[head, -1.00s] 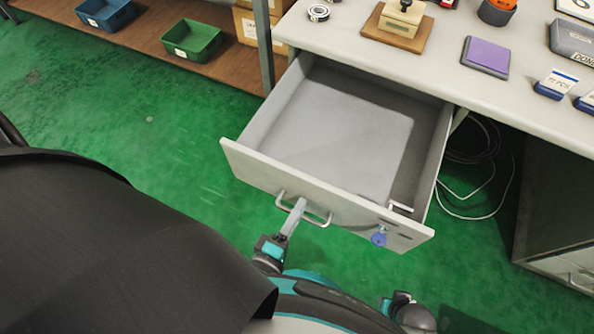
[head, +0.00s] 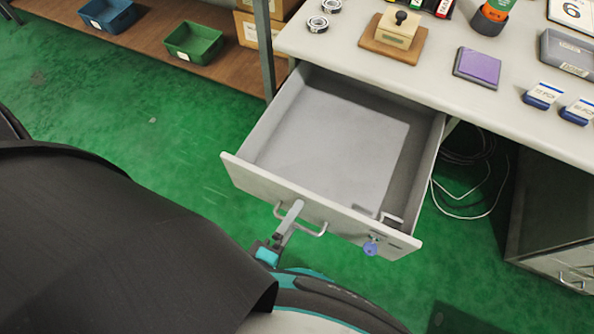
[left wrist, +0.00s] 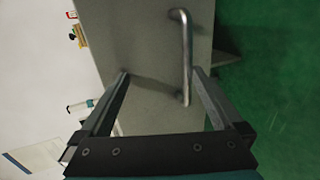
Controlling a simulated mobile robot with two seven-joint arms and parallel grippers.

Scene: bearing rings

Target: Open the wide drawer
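The wide drawer (head: 245,178) is grey and stands well out from under the desk. My left gripper (head: 291,212) is at the left part of the handle. In the left wrist view its fingers (left wrist: 160,75) are wide apart, and the handle bar (left wrist: 186,55) lies close by the right finger; whether they touch I cannot tell. My right gripper is out of view.
The desk top (head: 440,95) holds bearing rings (head: 318,23), a stamp (head: 397,28) and a purple pad (head: 478,66). Cables (head: 470,180) hang right of the drawer, near a grey cabinet (head: 550,215). A shelf with blue and green bins (head: 193,42) stands at back left. Green floor is clear at left.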

